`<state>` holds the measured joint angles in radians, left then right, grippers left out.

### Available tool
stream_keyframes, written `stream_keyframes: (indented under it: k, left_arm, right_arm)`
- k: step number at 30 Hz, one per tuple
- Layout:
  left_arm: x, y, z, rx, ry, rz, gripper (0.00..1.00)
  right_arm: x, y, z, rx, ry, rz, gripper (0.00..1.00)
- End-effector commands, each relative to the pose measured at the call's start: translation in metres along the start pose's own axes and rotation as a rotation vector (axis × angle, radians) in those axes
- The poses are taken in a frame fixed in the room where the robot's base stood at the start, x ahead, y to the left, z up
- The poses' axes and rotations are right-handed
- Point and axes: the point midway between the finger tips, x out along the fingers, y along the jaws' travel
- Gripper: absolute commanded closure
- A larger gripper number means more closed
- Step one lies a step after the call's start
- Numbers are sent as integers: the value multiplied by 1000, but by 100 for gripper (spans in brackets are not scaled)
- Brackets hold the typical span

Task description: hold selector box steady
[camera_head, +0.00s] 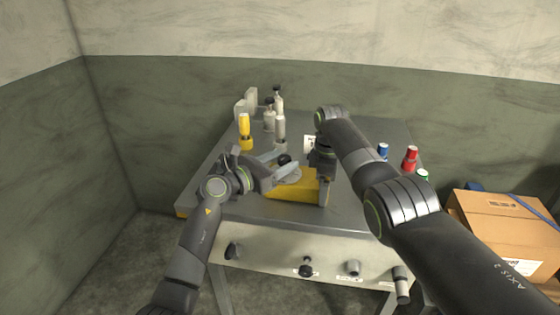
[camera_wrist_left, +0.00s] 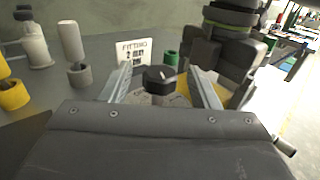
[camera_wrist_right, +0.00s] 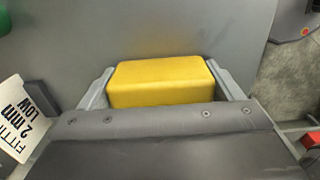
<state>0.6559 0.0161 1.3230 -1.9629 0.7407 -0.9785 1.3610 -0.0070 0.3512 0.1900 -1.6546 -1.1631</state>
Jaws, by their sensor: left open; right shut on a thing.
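The selector box (camera_head: 294,191) is yellow with a grey top and stands near the front middle of the table. Its black knob (camera_wrist_left: 160,78) is on top, between the two fingers of my left gripper (camera_wrist_left: 161,86). My left gripper (camera_head: 277,168) is open, and I see a gap on both sides of the knob. My right gripper (camera_wrist_right: 180,82) is shut on the yellow body of the selector box (camera_wrist_right: 160,82), one finger at each end. In the head view my right gripper (camera_head: 322,178) comes down at the box's right side. The arms hide part of the box.
A white card (camera_wrist_left: 133,52) reading FITTING 2 mm LOW stands behind the box. A yellow-topped peg (camera_head: 244,128) and grey posts (camera_head: 279,128) stand at the back left. Blue, red (camera_head: 410,156) and green cylinders stand right. A cardboard box (camera_head: 505,228) is beside the table.

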Motion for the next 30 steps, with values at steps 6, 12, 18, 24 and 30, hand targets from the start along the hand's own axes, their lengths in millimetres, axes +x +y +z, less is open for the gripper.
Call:
stream_keyframes:
  k: [6,12,18,24,30]
  left_arm:
    - [2,0,0,0,-1,0,45]
    - [1,0,0,0,-1,0,60]
    - [1,0,0,0,-1,1,86]
    - [1,0,-1,-1,2,19,89]
    - [2,-2,-2,-1,5,108,89]
  right_arm:
    - [0,0,0,0,-1,0,54]
    - [0,0,0,1,-1,0,54]
    - [0,0,0,0,-1,0,54]
    - [0,0,0,0,-1,0,54]
    - [0,0,0,-1,-1,0,54]
